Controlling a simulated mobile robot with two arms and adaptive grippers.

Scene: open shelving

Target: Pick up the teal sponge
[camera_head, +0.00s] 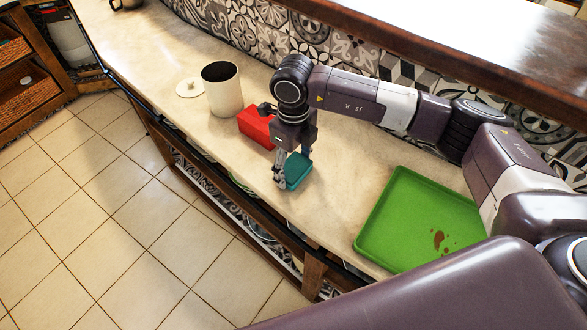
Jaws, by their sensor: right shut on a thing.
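The teal sponge (297,171) is on or just above the pale counter, near the counter's front edge; I cannot tell whether it touches the surface. My right gripper (292,175) points down over it, with its fingers shut on the sponge. Part of the sponge is hidden behind the fingers. My left gripper is not in this view.
A red block (256,126) sits close behind the right gripper. A white canister (222,90) and a round pale lid (189,87) stand farther left. A green tray (400,215) with brown stains lies to the right. The patterned tile wall runs along the back.

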